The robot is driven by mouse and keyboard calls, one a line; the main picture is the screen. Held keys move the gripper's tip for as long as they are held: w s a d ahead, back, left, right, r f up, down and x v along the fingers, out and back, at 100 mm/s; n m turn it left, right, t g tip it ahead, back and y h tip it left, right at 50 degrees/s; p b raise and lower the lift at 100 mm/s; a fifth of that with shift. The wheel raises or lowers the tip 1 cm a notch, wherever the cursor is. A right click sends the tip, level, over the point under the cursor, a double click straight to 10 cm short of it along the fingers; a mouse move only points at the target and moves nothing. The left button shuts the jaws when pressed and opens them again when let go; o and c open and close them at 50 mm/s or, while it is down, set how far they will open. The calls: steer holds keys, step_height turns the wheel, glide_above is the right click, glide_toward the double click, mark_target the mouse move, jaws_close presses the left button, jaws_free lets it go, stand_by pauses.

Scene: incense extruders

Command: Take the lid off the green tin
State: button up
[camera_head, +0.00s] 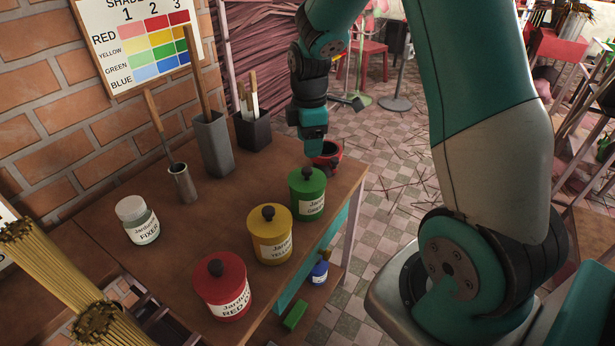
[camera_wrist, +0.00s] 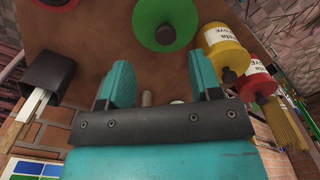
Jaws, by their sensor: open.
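The green tin (camera_head: 309,207) stands upright on the wooden table near its right edge. Its green lid (camera_head: 305,183) with a black knob (camera_head: 307,171) is on it. In the wrist view the green lid (camera_wrist: 180,12) shows at the top edge, cut off, beyond the fingertips. My gripper (camera_head: 313,152) is above the table just behind the tin in the head view. In the wrist view my gripper (camera_wrist: 158,75) has its two teal fingers apart, with nothing held between them. The lid lies outside the fingers.
The yellow tin (camera_head: 270,244) and red tin (camera_head: 223,291) stand in a row nearer the camera. A dark red bowl (camera_head: 333,151) sits beside my gripper. A fixer jar (camera_head: 139,224), grey holder (camera_head: 213,150) and black holder (camera_head: 252,132) stand left. The middle of the table is clear.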

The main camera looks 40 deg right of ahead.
mark_target(307, 169)
step_height(307, 169, down, 3)
steer(key=shift+r, duration=0.1)
steer(key=f, duration=0.3)
steer(key=a+f, duration=0.1)
steer(key=f, duration=0.1)
steer(key=shift+s+f+p, duration=0.1)
steer(key=shift+p, duration=0.3)
steer(key=c, duration=1)
